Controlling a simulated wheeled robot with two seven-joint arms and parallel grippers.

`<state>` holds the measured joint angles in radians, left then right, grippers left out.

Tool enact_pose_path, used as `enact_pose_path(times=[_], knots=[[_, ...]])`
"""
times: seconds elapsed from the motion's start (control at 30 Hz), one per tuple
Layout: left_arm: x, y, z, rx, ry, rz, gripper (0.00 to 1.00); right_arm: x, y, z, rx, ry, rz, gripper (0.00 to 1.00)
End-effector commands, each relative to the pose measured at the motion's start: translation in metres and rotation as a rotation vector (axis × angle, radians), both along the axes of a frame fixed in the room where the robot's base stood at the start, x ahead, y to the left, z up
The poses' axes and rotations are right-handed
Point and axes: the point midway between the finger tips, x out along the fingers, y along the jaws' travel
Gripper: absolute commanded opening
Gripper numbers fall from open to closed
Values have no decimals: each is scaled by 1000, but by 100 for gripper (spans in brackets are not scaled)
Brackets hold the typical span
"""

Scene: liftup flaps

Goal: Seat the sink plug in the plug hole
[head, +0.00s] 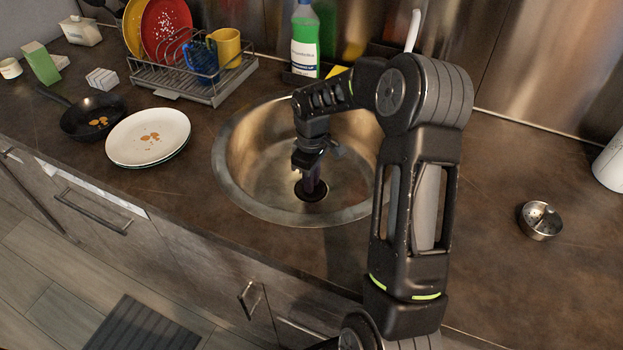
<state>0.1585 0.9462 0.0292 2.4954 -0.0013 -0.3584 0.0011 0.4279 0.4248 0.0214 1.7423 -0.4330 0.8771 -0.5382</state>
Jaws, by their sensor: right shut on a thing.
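The round steel sink (242,165) is set in the brown counter. My right gripper (311,186) points down into the bowl, low over its floor, with its fingers shut. A dark round shape with a thin rim (312,196) lies directly under the fingertips, where the plug hole is. The fingers and their shadow cover much of it, so I cannot tell the sink plug from the hole, or whether the plug sits level. The held piece is mostly hidden between the fingers. My left gripper is out of view.
A green soap bottle (305,42) stands behind the sink. A dish rack (213,90) with plates and mugs stands at the back left. White plates (147,137) and a frying pan (90,114) lie left.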

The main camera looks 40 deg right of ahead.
Motion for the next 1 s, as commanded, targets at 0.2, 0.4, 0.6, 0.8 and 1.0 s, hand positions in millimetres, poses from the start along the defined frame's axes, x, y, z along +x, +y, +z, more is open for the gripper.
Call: enact_pose_path(times=[0.2, 0.4, 0.6, 0.8, 1.0], knots=[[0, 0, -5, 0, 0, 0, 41, 0, 0, -6, 0, 0, 0, 0], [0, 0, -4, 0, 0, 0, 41, 0, 0, -7, 0, 0, 0, 26], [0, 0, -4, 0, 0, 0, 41, 0, 0, -7, 0, 0, 0, 42], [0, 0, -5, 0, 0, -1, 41, 0, 0, -7, 1, 1, 0, 42], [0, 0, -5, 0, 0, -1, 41, 0, 0, 3, -1, 0, 0, 42]])
